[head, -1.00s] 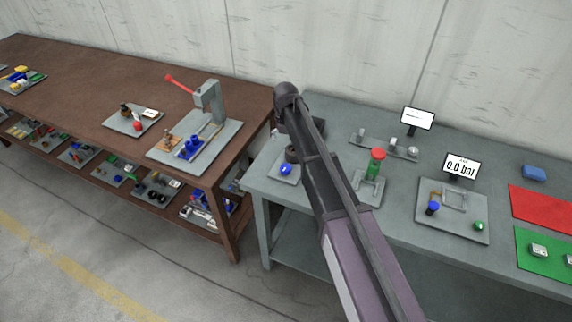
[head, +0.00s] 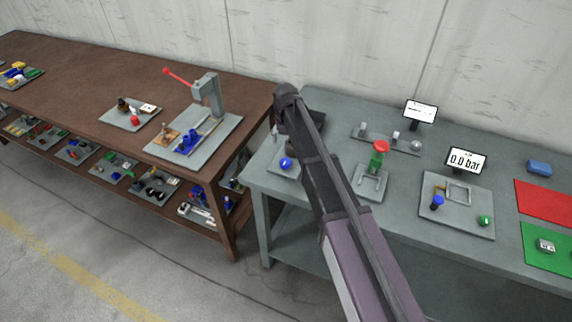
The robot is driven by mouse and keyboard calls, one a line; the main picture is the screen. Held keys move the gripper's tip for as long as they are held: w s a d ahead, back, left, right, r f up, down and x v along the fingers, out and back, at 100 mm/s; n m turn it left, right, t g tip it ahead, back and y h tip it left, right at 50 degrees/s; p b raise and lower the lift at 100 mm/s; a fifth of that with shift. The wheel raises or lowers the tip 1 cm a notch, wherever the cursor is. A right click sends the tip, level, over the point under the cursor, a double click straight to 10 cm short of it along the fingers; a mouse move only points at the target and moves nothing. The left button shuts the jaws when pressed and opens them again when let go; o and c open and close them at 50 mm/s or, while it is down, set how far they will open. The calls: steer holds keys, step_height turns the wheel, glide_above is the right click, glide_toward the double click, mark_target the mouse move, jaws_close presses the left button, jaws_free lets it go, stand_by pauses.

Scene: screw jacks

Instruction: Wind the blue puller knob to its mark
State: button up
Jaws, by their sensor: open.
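A small blue round knob (head: 286,162) sits on a grey plate (head: 279,172) at the left end of the grey-green table, just left of my arm. It is probably the puller knob; its mark is too small to make out, and my arm covers part of that fixture. My dark arm reaches up across the view to a bend above the plate. My gripper (head: 275,131) shows only as a small light part below that bend, open, mostly hidden, above the knob and apart from it.
A second blue knob (head: 437,201) stands on a plate by a screen (head: 466,160) reading 0.0 bar. Red (head: 545,199) and green mats lie at right.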

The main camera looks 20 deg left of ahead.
mark_target(286, 161)
steer(key=shift+f+b, duration=4.7)
steer(key=shift+f, duration=0.25)
steer(key=c, duration=1.1)
